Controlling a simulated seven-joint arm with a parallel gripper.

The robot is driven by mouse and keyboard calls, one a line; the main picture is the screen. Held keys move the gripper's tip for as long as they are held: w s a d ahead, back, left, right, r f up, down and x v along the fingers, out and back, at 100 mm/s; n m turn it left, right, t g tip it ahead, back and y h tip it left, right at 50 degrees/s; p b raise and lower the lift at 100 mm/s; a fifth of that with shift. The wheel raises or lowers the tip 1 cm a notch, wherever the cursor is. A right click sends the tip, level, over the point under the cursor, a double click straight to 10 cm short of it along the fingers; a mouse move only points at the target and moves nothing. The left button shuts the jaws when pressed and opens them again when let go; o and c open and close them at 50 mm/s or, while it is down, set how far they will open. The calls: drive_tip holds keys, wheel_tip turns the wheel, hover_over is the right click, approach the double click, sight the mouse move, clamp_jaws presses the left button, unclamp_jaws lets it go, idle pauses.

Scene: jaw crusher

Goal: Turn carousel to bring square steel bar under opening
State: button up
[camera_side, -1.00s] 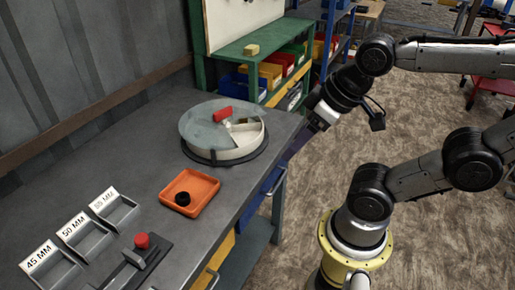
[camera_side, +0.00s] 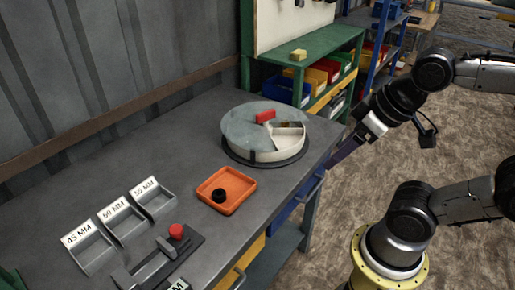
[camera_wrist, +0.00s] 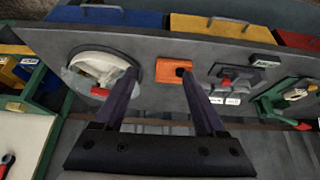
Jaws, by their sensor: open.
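The round carousel (camera_side: 262,155) stands near the table's right edge, with a grey translucent cover and a red handle (camera_side: 265,116) on top. Its wedge opening shows pale compartment walls and a small dark piece with a yellowish part (camera_side: 289,128). I cannot tell whether that is the square steel bar. The carousel also shows at upper left in the wrist view (camera_wrist: 101,70). My gripper (camera_side: 338,158) is right of the carousel, beside the table edge in the side view, apart from it. In the wrist view its two purple fingers (camera_wrist: 158,74) are spread with nothing between them.
An orange tray (camera_side: 238,203) holding a black ring (camera_side: 218,196) lies in front of the carousel. Labelled bins (camera_side: 120,218) and a red-knobbed device (camera_side: 160,258) stand at lower left. Green shelving with colored bins (camera_side: 325,72) stands behind. The table's middle is clear.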

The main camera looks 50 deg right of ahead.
drive_tip(key=c, duration=0.3)
drive_tip(key=shift+s+f+m, duration=0.1)
drive_tip(key=shift+s+m, duration=0.05)
drive_tip(key=shift+m, duration=0.35)
drive_tip(key=shift+c, duration=0.3)
drive_tip(key=w+d+r+m, duration=0.1)
drive_tip(key=w+r+m, duration=0.75)
drive_tip(key=r, duration=0.35)
drive_tip(key=w+d+r+m+g, duration=0.1)
drive_tip(key=w+d+r+m, duration=0.15)
drive_tip(key=w, duration=0.25)
drive_tip(key=w+d+r+m+g, duration=0.1)
drive_tip(key=w+d+m, duration=0.25)
drive_tip(key=w, duration=0.25)
drive_tip(key=m+g, duration=0.4)
drive_tip(key=m, duration=0.2)
hover_over(266, 112)
wheel_tip(266, 112, down, 14)
wheel_tip(266, 112, down, 14)
drive_tip(key=shift+r, duration=0.2)
